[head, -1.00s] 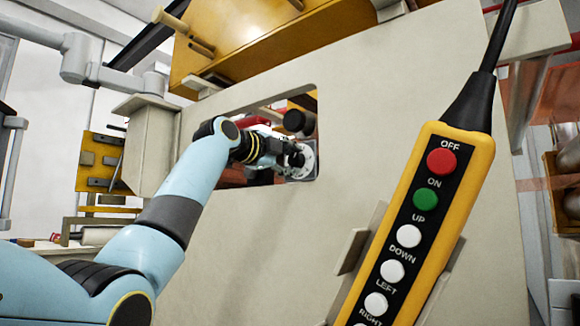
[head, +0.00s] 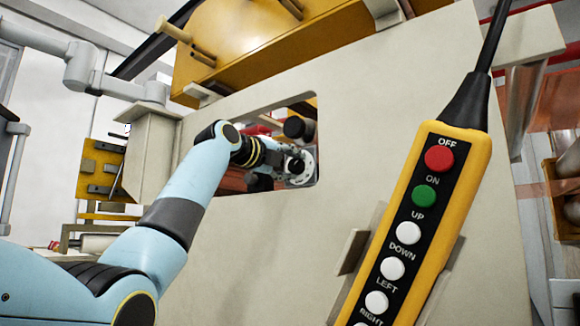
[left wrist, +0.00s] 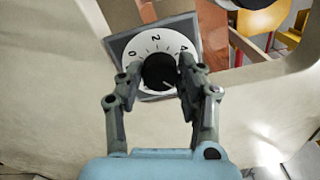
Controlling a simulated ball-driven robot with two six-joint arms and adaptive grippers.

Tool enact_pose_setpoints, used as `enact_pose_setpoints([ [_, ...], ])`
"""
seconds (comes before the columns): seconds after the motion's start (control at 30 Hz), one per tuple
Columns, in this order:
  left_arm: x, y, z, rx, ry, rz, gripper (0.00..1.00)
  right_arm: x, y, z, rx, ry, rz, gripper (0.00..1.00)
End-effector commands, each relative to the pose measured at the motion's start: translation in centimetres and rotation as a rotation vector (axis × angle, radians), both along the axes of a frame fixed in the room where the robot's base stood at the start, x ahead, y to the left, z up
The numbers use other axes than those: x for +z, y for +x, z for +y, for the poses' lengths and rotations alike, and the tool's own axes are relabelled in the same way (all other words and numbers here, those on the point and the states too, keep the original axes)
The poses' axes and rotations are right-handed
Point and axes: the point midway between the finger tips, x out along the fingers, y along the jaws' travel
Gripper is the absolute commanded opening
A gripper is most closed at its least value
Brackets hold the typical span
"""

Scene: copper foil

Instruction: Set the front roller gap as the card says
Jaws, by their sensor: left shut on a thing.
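A white round dial (left wrist: 157,37) marked 0, 2 and 4 sits on a grey square plate (left wrist: 118,47). At its middle is a black knob (left wrist: 160,72). My left gripper (left wrist: 158,82) is shut on the knob, one finger on each side. I cannot tell exactly which mark the knob points to. In the head view my left gripper (head: 292,166) reaches into a window in a pale panel, and part of the white dial (head: 309,167) shows beside it. The card and the front rollers cannot be made out. My right gripper is not in view.
The pale panel (head: 400,110) surrounds the window on all sides, with its edges close to my left wrist. A yellow push-button pendant (head: 455,190) hangs in front at right. A yellow machine part (head: 270,45) is above. A black cylinder (head: 294,128) shows inside the window.

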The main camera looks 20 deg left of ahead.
Motion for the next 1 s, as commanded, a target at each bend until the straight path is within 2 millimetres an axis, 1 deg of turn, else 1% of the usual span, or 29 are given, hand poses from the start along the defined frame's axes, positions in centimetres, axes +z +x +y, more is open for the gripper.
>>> enact_pose_setpoints([
  [0.23, -0.2, 0.0, -0.1, -0.002, 0.0, 0.005, 0.04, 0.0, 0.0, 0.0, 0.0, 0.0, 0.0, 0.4],
  [0.27, -0.2, 0.0, -0.1, -0.002, 0.0, 0.005, 0.4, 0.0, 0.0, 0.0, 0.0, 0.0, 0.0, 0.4],
  [0.4, -0.2, 0.0, 0.0, -0.001, -0.001, 0.004, 0.59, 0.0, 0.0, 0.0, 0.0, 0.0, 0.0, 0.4],
  [0.67, -0.1, 0.0, 0.0, 0.0, -0.001, 0.003, 0.6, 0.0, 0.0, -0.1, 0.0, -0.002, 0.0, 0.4],
  [0.77, 0.0, -0.5, 0.2, 0.0, -0.001, 0.0, 0.6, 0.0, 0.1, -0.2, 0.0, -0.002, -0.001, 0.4],
  [0.87, -0.1, -1.6, 0.7, 0.001, 0.0, 0.001, 0.6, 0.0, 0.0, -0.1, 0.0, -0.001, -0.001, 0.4],
  [1.0, -0.1, -4.4, 1.8, 0.003, 0.003, -0.001, 0.6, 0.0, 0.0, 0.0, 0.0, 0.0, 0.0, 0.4],
])
